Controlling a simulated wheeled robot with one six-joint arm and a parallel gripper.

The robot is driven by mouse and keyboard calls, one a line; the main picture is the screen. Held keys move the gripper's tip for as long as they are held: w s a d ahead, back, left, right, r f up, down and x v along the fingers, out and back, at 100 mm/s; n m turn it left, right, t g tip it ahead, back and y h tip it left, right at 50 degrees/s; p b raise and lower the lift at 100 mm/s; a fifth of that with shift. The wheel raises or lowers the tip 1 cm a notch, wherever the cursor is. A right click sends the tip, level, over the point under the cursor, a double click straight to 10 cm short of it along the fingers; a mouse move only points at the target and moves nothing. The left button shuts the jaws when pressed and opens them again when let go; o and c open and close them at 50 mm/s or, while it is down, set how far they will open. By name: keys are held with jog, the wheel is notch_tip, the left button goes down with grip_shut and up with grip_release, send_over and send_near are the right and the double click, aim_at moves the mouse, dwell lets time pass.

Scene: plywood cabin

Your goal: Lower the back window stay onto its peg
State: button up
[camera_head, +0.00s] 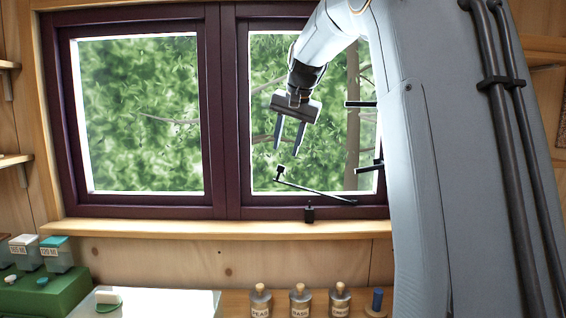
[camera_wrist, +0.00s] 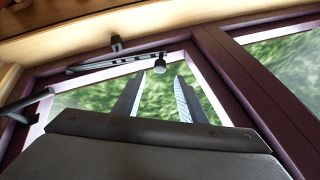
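The window stay (camera_head: 315,190) is a thin black bar at the bottom of the right-hand window pane. Its right end meets the lower frame. Its left end, with a small knob (camera_head: 280,171), is raised, so the bar tilts up to the left. The short black peg (camera_head: 309,213) stands on the lower frame below the bar, apart from it. The wrist view shows the stay (camera_wrist: 110,64), its knob (camera_wrist: 160,66) and the peg (camera_wrist: 116,43). My gripper (camera_head: 289,149) is open and empty, fingers pointing down just above the knob; the wrist view shows the parted fingers (camera_wrist: 156,88).
Two black fittings (camera_head: 361,104) (camera_head: 370,167) jut from the right side of the pane. A sill (camera_head: 220,228) runs below the window. Corked bottles (camera_head: 300,301) and a blue spool (camera_head: 377,299) stand below it. Boxes on a green stand (camera_head: 45,290) are at lower left.

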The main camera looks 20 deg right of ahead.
aim_at(282, 166)
jog(key=shift+p+x, duration=1.25)
jog(key=shift+x, duration=2.5)
grip_shut()
